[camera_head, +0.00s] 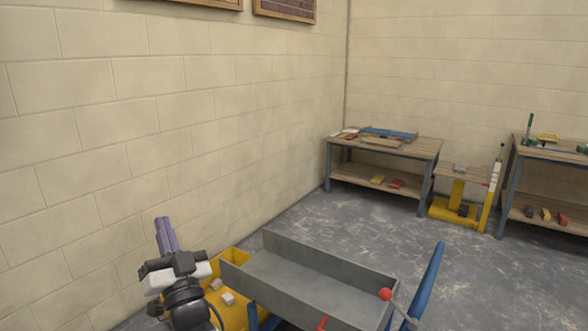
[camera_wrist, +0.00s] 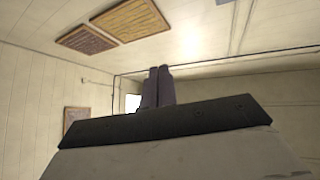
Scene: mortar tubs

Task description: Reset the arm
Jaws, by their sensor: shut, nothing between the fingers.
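My gripper (camera_head: 166,235) is at the lower left of the head view, pointing up. Its two purple-grey fingers are together with nothing between them. In the wrist view the shut fingers (camera_wrist: 158,87) point toward the upper wall and ceiling. My arm stands in front of part of a yellow tub (camera_head: 237,312) holding a few pale blocks (camera_head: 228,298). The gripper is above and to the left of this tub, apart from it.
A grey metal trough (camera_head: 310,279) with a red-knobbed lever (camera_head: 386,294) is right of the tub. A workbench (camera_head: 384,146), a yellow lift stand (camera_head: 460,207) and another bench (camera_head: 550,151) stand at the back. The block wall (camera_head: 150,120) is close on the left. Floor beyond the trough is clear.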

